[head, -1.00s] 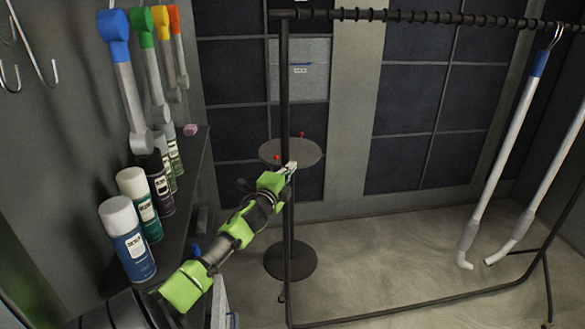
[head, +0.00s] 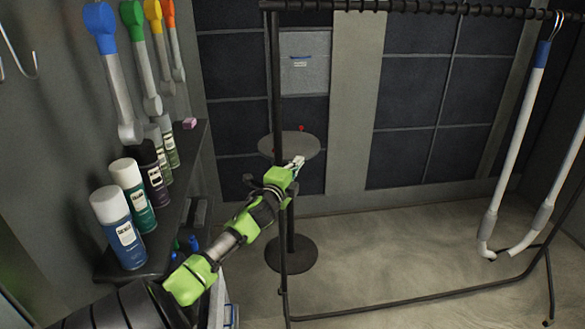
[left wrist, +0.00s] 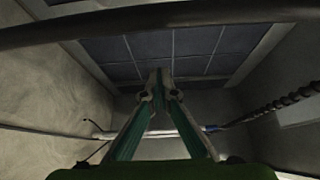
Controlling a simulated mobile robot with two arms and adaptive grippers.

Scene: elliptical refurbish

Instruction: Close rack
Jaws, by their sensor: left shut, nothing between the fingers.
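The rack is a black metal frame with an upright post (head: 277,90), a ribbed top rail (head: 420,8) and a base bar (head: 420,302). My left gripper (head: 297,163) is shut and empty beside the post, its fingertips just to the right of it in the head view. I cannot tell whether it touches the post. In the left wrist view the shut fingertips (left wrist: 158,80) meet with nothing between them. A dark bar (left wrist: 150,18), seemingly part of the rack, crosses the top there. My right gripper is not in view.
Two white poles (head: 510,150) hang from the rail at right. A small round table (head: 290,144) stands behind the post. A left wall shelf (head: 190,185) holds several spray cans (head: 118,228), with coloured-handled tools (head: 100,30) above. The floor (head: 390,250) inside the rack is clear.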

